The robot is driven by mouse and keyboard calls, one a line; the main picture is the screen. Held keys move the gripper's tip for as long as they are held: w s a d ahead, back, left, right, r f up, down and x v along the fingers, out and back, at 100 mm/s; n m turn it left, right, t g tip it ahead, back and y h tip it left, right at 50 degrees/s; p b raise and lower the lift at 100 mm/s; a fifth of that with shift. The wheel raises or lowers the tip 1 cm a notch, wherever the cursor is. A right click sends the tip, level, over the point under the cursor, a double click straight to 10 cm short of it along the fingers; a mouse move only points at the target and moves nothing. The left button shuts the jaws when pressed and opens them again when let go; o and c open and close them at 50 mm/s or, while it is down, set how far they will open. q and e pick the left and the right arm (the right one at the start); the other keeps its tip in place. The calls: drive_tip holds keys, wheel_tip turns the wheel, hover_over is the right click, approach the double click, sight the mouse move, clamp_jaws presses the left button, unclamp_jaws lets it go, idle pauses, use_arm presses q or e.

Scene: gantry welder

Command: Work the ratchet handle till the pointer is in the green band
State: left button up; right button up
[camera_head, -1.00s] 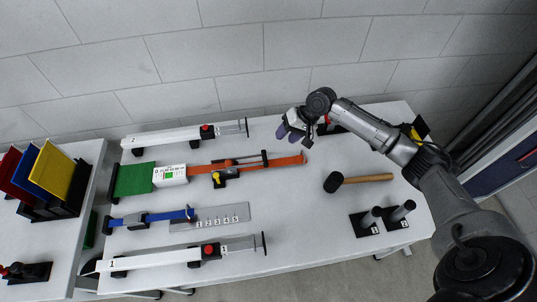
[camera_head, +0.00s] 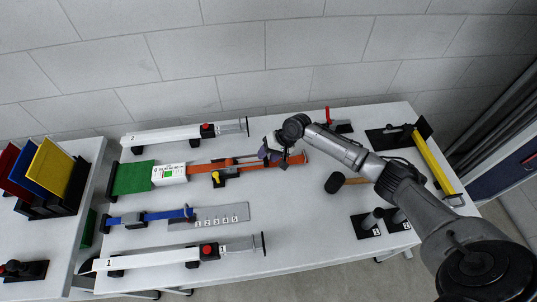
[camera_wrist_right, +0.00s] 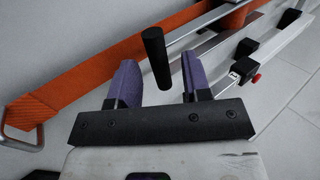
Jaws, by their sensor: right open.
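The ratchet (camera_head: 229,171) with a yellow part sits on the orange strap (camera_head: 295,159) across the table. Its black handle grip (camera_wrist_right: 155,57) stands up in the right wrist view, between the two purple fingers with visible gaps on both sides. My right gripper (camera_head: 270,153) is open at the handle's end, and its fingers hide the grip in the head view; it also shows in the wrist view (camera_wrist_right: 159,66). The white gauge box (camera_head: 157,174) has small green and red marks on its face. Its pointer is too small to read. My left gripper is out of view.
White rails marked 2 (camera_head: 165,136) and 1 (camera_head: 150,260) lie behind and in front. A mallet (camera_head: 334,183) is partly under my right arm. A red-handled clamp (camera_head: 328,115) stands at the back.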

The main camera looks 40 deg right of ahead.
drive_tip(key=shift+c, duration=0.3)
drive_tip(key=c, duration=0.6)
drive_tip(key=shift+c, duration=0.7)
clamp_jaws()
